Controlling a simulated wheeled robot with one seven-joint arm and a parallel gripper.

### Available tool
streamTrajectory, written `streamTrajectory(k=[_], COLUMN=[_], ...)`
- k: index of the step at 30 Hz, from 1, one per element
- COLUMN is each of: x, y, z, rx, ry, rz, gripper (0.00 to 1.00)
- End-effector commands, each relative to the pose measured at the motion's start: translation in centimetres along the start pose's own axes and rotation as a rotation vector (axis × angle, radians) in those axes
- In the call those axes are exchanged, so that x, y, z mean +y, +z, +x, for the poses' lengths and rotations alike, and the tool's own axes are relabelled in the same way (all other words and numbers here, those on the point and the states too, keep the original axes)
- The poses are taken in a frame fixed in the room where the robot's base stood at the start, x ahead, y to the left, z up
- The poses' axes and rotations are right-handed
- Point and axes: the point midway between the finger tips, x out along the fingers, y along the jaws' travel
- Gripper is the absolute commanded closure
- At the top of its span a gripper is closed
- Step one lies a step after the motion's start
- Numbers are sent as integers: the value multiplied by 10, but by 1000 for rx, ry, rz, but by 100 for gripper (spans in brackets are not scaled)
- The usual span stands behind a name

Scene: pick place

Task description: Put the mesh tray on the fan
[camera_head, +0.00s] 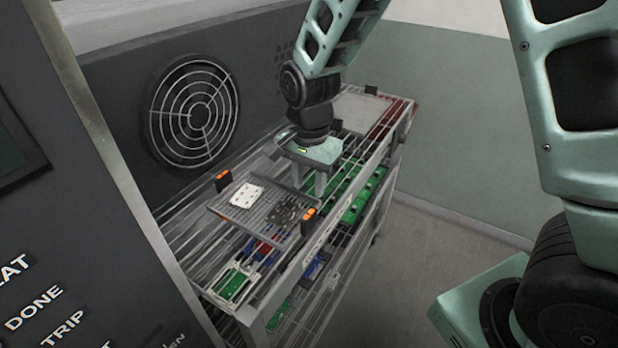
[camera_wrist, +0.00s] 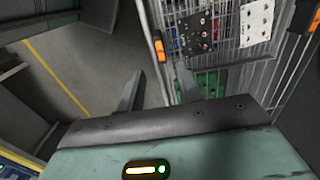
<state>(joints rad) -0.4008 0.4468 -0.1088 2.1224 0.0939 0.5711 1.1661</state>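The mesh tray (camera_head: 250,222) lies on top of the wire rack cart in the head view. It has a black-and-orange handle at its left (camera_head: 222,180) and another at its right (camera_head: 308,215). A white plate (camera_head: 247,195) and a dark perforated plate (camera_head: 286,213) lie on it. The tray also shows in the wrist view (camera_wrist: 226,48). The round fan (camera_head: 193,110) sits behind its ring grille in the dark wall panel. My gripper (camera_head: 309,186) is open and empty, close to the right handle. In the wrist view the handle (camera_wrist: 160,48) appears just beyond the fingertips (camera_wrist: 160,76).
The wire rack cart (camera_head: 345,215) stands along the wall. Green boards (camera_head: 362,197) and a pale-framed green board (camera_head: 233,283) lie within its levels. A dark labelled panel (camera_head: 60,230) fills the left foreground. Open floor (camera_head: 420,250) lies right of the cart.

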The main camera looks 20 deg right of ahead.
Motion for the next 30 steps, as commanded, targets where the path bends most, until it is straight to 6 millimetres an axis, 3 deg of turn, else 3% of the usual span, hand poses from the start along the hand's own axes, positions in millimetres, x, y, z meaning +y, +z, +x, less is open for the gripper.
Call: streamTrajectory(k=[5,8,11,15,19,24,30], x=[0,7,25,68,111,144,150], y=[2,21,60,121,157,176,178], z=[-16,-27,-44,-67,-77,-79,-79], rx=[-2,-20,-47,-61,-42,-17,-13], ry=[-2,-12,-33,-64,-70,-57,-52], rz=[-13,-127,-387,-869,-1266,-1563,-1624], gripper=[65,65,65,65,65,65,65])
